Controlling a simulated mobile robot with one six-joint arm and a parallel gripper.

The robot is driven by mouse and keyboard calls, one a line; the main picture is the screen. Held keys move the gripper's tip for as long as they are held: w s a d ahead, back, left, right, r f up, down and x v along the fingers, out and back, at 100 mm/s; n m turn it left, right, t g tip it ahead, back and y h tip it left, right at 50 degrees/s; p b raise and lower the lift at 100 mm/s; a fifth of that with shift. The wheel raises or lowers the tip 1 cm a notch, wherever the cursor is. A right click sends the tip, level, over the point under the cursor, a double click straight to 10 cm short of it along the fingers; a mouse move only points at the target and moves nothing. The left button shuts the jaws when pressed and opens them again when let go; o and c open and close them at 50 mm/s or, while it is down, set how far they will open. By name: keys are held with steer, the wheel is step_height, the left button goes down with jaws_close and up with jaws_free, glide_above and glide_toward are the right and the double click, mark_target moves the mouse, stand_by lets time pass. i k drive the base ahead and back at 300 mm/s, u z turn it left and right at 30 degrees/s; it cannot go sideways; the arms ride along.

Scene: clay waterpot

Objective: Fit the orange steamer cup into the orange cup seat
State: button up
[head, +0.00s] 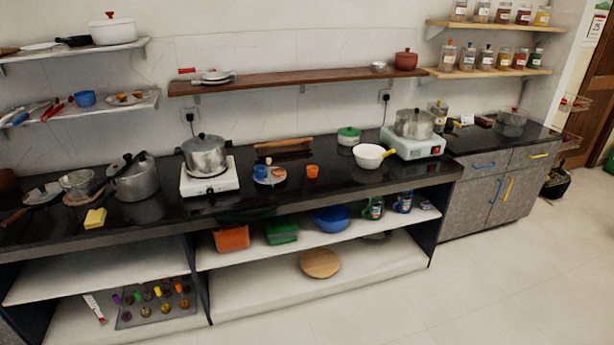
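A small orange cup (312,171) stands upright on the black counter, near the middle of the picture. Just left of it is a round pale plate (269,182) with small blue and orange parts on it. An orange part (280,173) shows at the plate's right side and a blue one (260,171) at its left. They are too small to tell whether each is a cup or a seat. The orange cup is apart from the plate, with a narrow gap of counter between. My gripper is not in view.
A pot (205,155) on a white stove stands left of the plate. A white pan (368,157) with a yellow handle is to the right. A wooden piece (283,146) lies behind. The counter front before the cup is clear.

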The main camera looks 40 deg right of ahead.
mark_target(274, 175)
steer(key=z, duration=0.05)
steer(key=i, duration=1)
steer(key=u, duration=0.05)
